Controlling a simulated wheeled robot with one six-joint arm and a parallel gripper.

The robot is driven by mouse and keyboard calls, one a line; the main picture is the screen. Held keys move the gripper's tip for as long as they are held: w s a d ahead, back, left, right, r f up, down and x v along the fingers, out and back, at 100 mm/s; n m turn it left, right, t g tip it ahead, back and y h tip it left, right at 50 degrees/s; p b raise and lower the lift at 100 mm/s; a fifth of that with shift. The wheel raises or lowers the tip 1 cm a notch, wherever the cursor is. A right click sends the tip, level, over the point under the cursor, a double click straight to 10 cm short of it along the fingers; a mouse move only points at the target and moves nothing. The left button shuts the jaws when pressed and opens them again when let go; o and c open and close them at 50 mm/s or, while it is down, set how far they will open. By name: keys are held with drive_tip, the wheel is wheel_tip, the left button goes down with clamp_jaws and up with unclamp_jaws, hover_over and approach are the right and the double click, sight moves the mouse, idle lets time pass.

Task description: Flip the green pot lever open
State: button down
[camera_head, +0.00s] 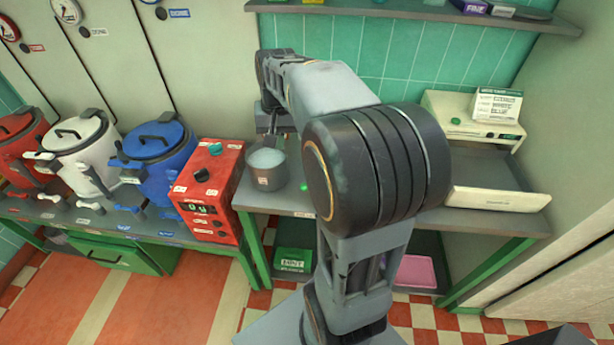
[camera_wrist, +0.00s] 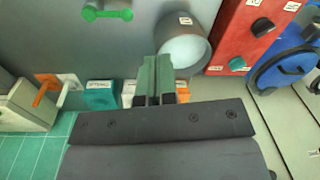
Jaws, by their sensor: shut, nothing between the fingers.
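A small green piece with rounded ends (camera_wrist: 107,12), shaped like a lever, lies on the grey bench top in the wrist view. It shows as a small green spot (camera_head: 304,187) in the head view, mostly behind my arm. I cannot tell whether it is joined to a pot, and no green pot body shows. My gripper (camera_wrist: 157,62) is shut and empty. It points at the bench near the rim of a grey cup-like pot (camera_head: 266,170) with pale contents, which also shows in the wrist view (camera_wrist: 183,50). The green piece is apart from the fingers.
A red box with knobs (camera_head: 209,190) stands left of the grey pot. Beyond it are blue (camera_head: 158,147), white (camera_head: 83,146) and red (camera_head: 22,140) lidded pots with levers in front. A cream machine (camera_head: 470,128) stands right. A shelf (camera_head: 420,12) hangs above.

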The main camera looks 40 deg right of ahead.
drive_tip(key=w+d+f+m+g+y+b, duration=0.1)
drive_tip(key=w+d+f+m, duration=0.1)
drive_tip(key=d+f, duration=0.2)
drive_tip(key=w+d+f+m+g+y, duration=0.1)
drive_tip(key=w+d+f+m, duration=0.2)
drive_tip(key=d, duration=0.8)
drive_tip(key=shift+d+f+g+b, duration=0.25)
drive_tip(key=shift+f+g+b, duration=0.1)
drive_tip(key=shift+f, duration=0.55)
drive_tip(key=shift+w, duration=0.1)
drive_tip(key=x, duration=1)
drive_tip(key=shift+a+p, duration=0.2)
drive_tip(key=shift+p, duration=0.15)
drive_tip(key=shift+s+a+f+p, duration=0.15)
drive_tip(key=shift+s+a, duration=0.25)
drive_tip(key=shift+a, duration=0.2)
drive_tip(key=shift+s+a+p, duration=0.15)
drive_tip(key=shift+s+a, duration=0.25)
drive_tip(key=shift+a, duration=0.15)
drive_tip(key=shift+s+a+f, duration=0.2)
drive_tip(key=shift+s+a, duration=0.1)
drive_tip(key=shift+a, duration=0.15)
drive_tip(key=shift+s+a+n, duration=0.1)
drive_tip(key=shift+a+n, duration=0.15)
drive_tip(key=shift+n, duration=0.05)
